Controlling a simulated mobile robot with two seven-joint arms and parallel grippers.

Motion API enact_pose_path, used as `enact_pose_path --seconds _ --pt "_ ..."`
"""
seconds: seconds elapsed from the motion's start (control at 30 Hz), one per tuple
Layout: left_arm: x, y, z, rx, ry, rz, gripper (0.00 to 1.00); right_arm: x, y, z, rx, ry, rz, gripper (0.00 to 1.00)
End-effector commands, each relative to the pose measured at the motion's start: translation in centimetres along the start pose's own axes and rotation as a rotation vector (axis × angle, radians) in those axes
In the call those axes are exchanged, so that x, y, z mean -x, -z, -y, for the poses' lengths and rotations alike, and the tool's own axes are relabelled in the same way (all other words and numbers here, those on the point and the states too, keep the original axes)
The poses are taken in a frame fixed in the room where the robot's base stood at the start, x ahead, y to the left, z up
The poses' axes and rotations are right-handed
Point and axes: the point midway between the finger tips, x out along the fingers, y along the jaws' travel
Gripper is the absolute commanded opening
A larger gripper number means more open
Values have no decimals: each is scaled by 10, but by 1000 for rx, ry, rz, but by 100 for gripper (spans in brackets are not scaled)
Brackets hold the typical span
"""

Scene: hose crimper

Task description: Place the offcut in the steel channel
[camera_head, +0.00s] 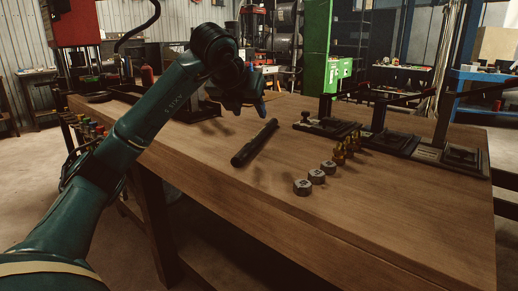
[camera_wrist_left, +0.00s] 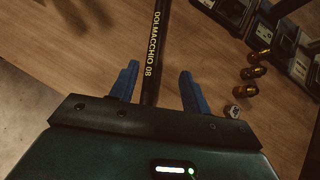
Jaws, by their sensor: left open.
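A black hose offcut (camera_head: 254,143) with yellow lettering lies on the wooden bench. In the left wrist view the offcut (camera_wrist_left: 153,45) runs lengthwise between the two blue fingers, with a gap on each side. My left gripper (camera_head: 259,103) is open and empty. It is above the bench, near the far end of the offcut, and appears apart from it. The left gripper also shows in the left wrist view (camera_wrist_left: 159,80). I cannot pick out the steel channel with certainty in either view. My right gripper is not in view.
Three grey round pieces (camera_head: 317,176) and several brass fittings (camera_head: 345,149) stand right of the offcut on the bench (camera_head: 400,230). Black fixtures (camera_head: 395,142) with upright posts line the right back edge. A green machine (camera_head: 316,45) stands behind. The bench's front is clear.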

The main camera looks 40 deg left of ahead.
Motion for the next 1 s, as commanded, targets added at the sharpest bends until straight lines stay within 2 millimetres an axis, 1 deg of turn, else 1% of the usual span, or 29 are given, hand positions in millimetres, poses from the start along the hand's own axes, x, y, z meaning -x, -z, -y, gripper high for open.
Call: enact_pose_path --seconds 0.03,0.1,0.17,0.3,0.4,0.67,0.9,1.0 --pt "-2 -1 -6 12 -22 3 47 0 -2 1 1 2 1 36" --pt "-10 -1 -9 19 -33 2 47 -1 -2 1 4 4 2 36" --pt "-20 -1 -9 18 -32 1 47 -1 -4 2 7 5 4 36" --pt "-48 -1 -9 16 -29 1 47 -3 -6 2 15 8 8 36" --pt "-64 -1 -9 15 -28 2 47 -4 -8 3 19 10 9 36" --pt "-84 -1 -9 14 -26 3 47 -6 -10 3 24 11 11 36" --pt "-120 0 -9 14 -25 2 47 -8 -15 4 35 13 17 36" --pt "-128 0 -9 13 -25 3 47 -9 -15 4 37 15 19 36"
